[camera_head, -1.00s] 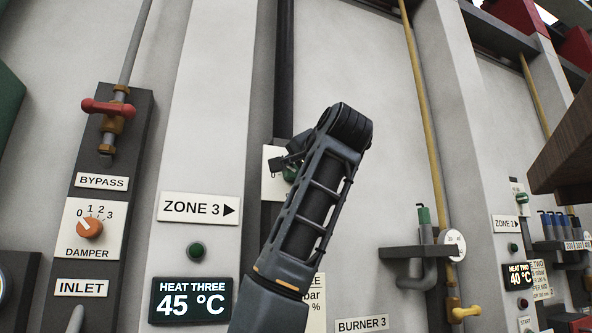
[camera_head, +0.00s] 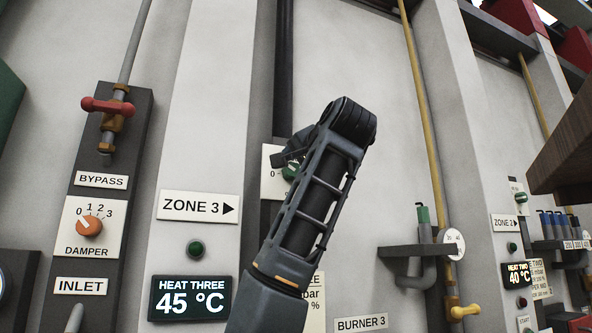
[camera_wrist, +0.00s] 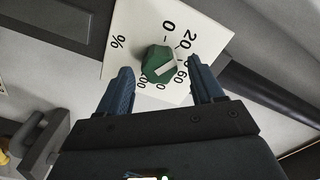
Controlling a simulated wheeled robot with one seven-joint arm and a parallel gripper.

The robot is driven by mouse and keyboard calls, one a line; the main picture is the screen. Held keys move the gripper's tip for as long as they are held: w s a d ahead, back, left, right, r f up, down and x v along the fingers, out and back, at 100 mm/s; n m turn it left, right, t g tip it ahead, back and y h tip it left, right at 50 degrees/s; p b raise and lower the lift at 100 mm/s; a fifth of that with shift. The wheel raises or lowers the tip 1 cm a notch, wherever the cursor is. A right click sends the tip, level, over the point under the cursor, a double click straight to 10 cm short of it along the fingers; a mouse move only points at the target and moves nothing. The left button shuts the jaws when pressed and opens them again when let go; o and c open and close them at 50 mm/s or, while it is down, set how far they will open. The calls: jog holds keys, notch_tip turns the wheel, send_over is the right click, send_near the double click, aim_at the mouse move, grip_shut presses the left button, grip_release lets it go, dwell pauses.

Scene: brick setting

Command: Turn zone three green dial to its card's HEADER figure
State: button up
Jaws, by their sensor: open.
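The green dial (camera_head: 289,171) is on a white scale plate (camera_head: 270,188) on the dark panel right of the ZONE 3 sign. My arm partly hides it in the head view. In the wrist view the green dial (camera_wrist: 157,64) shows a white pointer mark towards the 20-to-60 side; the exact figure is unclear. Its plate (camera_wrist: 132,25) shows 0, 20, 60 and a % sign. My gripper (camera_wrist: 160,67) is open, its blue fingers on either side of the dial with visible gaps. A card (camera_head: 317,308) below reads "mbar" and "%"; my forearm covers the rest, including any HEADER line.
The ZONE 3 sign (camera_head: 199,207), a green button (camera_head: 195,249) and a HEAT THREE display (camera_head: 190,299) reading 45 °C are at left. An orange damper knob (camera_head: 89,226) is farther left. A dark bracket (camera_head: 415,252) with pipes juts out at right.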

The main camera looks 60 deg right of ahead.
jog(key=b+v, duration=0.1)
jog(key=v, duration=0.5)
jog(key=shift+s+a+b, duration=0.25)
jog(key=shift+b, duration=0.1)
